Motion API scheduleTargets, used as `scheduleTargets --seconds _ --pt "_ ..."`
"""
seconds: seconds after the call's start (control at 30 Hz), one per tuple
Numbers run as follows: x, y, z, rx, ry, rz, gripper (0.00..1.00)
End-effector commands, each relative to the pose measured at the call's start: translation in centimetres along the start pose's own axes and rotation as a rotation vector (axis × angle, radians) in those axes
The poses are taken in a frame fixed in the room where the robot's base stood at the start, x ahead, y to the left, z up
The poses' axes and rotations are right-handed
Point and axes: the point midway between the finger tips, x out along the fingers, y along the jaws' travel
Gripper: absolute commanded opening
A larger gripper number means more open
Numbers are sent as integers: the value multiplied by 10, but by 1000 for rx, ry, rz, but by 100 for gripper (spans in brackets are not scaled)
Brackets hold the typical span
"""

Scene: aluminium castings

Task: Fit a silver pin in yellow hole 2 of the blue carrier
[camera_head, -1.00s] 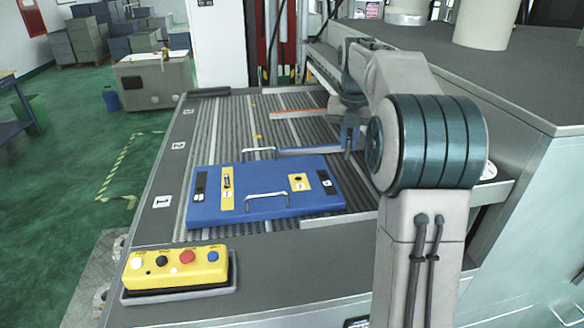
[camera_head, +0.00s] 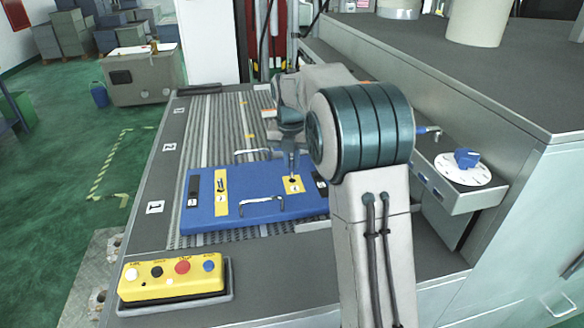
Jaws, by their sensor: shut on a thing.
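The blue carrier (camera_head: 262,208) lies flat on the ribbed bed. It has a yellow plate (camera_head: 221,203) on its left and another yellow plate (camera_head: 296,190) on its right. The right plate has a dark hole; the left plate bears a slim dark and silver item. The plate numbers are too small to read surely. My gripper (camera_head: 291,163) points down just above the right plate, shut on a slim silver pin (camera_head: 292,177). The pin's lower end is close to the hole; I cannot tell whether it is in it. My arm hides part of the carrier's right end.
Two silver handles, one on the carrier (camera_head: 262,203), stand up near the work. A yellow button box (camera_head: 172,276) sits at the front left. A white dial with a blue block (camera_head: 466,158) stands on a ledge at right. The bed's far left part is clear.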

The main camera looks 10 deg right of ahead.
Motion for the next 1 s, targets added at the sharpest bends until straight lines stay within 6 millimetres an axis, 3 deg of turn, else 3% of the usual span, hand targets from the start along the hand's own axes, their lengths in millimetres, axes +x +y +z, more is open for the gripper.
scheduleTargets --seconds 0.23,0.63,0.67,0.7,1.0 --pt "31 0 -4 -1 3 -1 0" --pt "38 -1 -5 0 1 0 0" --pt "37 -1 -5 0 1 0 20" --pt "37 -1 -5 0 1 0 31" --pt "36 -1 -4 0 1 0 33"
